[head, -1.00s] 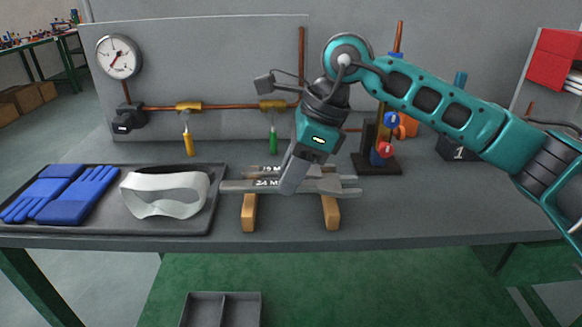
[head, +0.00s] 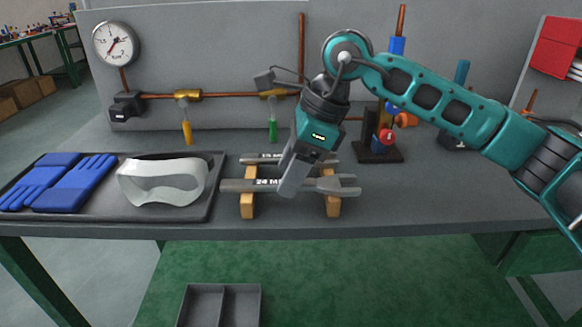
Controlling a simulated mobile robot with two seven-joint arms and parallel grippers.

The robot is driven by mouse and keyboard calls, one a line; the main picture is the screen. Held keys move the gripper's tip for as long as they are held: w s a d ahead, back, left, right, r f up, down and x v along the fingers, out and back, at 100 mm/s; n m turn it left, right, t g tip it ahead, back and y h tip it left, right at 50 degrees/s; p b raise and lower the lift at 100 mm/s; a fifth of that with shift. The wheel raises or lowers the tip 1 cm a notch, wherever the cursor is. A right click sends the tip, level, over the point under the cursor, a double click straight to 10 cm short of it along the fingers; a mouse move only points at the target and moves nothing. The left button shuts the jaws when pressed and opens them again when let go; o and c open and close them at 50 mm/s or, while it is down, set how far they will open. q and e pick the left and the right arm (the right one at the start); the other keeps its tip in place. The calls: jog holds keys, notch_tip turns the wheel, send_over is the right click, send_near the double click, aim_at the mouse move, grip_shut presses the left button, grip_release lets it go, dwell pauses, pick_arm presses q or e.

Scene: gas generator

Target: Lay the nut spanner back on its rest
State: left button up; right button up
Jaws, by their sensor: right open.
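A grey steel spanner marked 24 (head: 240,186) lies level across the two wooden blocks of the rest (head: 333,206). Its forked end points right, past the right block. A second grey spanner, marked 19 (head: 256,158), lies behind it, partly hidden by my gripper. My right gripper (head: 289,188) reaches down over the middle of the front spanner, tilted, with its fingers open around or just in front of the handle. The far finger is hidden, so exact contact cannot be told. My left gripper is not in view.
A dark tray (head: 212,206) with blue gloves (head: 82,186) and white goggles (head: 163,186) is left of the rest. Behind are a pipe with yellow (head: 187,132) and green (head: 273,131) valve handles, and a gauge (head: 116,44).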

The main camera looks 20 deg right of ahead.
jog(key=p+v, duration=0.2)
jog(key=v, duration=1.1)
